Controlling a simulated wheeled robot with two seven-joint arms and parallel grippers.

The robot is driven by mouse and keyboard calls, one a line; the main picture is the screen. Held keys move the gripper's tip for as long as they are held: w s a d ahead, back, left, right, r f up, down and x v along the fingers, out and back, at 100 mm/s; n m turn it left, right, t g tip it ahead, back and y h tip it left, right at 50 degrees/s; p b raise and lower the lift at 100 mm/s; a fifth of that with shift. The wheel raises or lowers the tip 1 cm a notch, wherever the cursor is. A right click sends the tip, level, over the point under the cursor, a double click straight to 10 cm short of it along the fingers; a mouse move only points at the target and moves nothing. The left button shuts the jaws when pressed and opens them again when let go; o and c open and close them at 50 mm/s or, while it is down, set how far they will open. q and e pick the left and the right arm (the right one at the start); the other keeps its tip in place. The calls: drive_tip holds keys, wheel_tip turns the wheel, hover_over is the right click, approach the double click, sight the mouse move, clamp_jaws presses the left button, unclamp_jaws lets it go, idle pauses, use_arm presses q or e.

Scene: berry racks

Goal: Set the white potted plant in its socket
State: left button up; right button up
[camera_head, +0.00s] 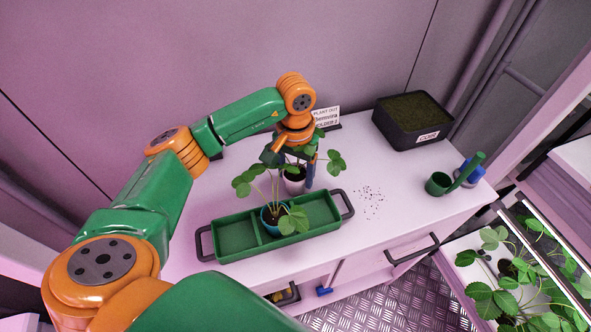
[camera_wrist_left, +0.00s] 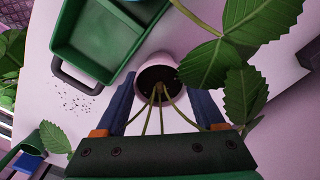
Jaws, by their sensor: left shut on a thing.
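The white potted plant, a pale pot (camera_head: 294,187) with green leaves, is just behind the green tray (camera_head: 228,222) in the head view. My left gripper (camera_head: 296,168) is shut on this pot from behind. In the wrist view the pot (camera_wrist_left: 160,69), with dark soil and stems, sits between the blue fingers of my left gripper (camera_wrist_left: 156,84). I cannot tell whether its base touches the table. My right gripper is not in view.
A black soil bin (camera_head: 412,135) stands at the back right of the white table. A green cup (camera_head: 438,184) and a blue item (camera_head: 470,171) are at the right. Loose soil crumbs (camera_head: 371,202) lie right of the tray. A sign (camera_head: 326,117) stands behind the gripper.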

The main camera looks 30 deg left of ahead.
use_arm(q)
drive_tip(key=shift+f, duration=0.2)
drive_tip(key=o, duration=1.1)
drive_tip(key=shift+o, duration=0.2)
drive_tip(key=shift+r, duration=0.1)
